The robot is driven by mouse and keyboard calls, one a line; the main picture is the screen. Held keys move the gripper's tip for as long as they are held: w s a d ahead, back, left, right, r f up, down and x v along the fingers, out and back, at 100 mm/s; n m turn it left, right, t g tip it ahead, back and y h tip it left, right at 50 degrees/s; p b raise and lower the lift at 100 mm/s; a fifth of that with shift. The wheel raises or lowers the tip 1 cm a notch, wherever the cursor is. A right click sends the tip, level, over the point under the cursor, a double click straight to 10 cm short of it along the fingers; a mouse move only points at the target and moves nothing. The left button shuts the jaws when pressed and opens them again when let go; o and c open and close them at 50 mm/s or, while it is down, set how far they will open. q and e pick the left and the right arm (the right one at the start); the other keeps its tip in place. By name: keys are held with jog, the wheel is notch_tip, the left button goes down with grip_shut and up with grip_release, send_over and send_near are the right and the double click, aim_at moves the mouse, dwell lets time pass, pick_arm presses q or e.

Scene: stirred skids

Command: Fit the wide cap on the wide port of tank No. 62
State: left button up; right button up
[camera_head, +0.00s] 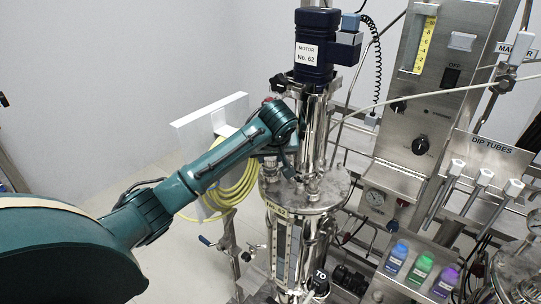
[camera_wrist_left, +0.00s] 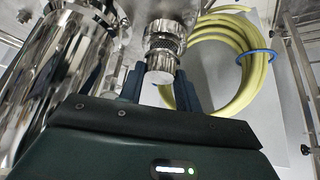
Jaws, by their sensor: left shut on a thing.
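Tank No. 62 (camera_head: 325,197) is a shiny steel vessel with a flanged lid, under the blue motor (camera_head: 316,45) labelled No. 62. My left gripper (camera_head: 285,165) is low over the left side of the lid, its fingers mostly hidden by my wrist in the head view. I cannot tell whether the cap is seated. My right gripper is not in view.
A coiled yellow hose (camera_head: 235,185) hangs by a white panel (camera_head: 205,120), left of the tank. The steel motor column (camera_wrist_left: 65,70) is close to my gripper. A control panel (camera_head: 430,120), dip tubes (camera_head: 485,177) and small coloured bottles (camera_head: 420,268) stand right.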

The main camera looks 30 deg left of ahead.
pick_arm(q)
jog(key=shift+f, duration=0.75)
dwell(0.9)
jog(key=o, duration=1.5)
jog(key=shift+c, duration=0.2)
jog(key=shift+r, duration=4)
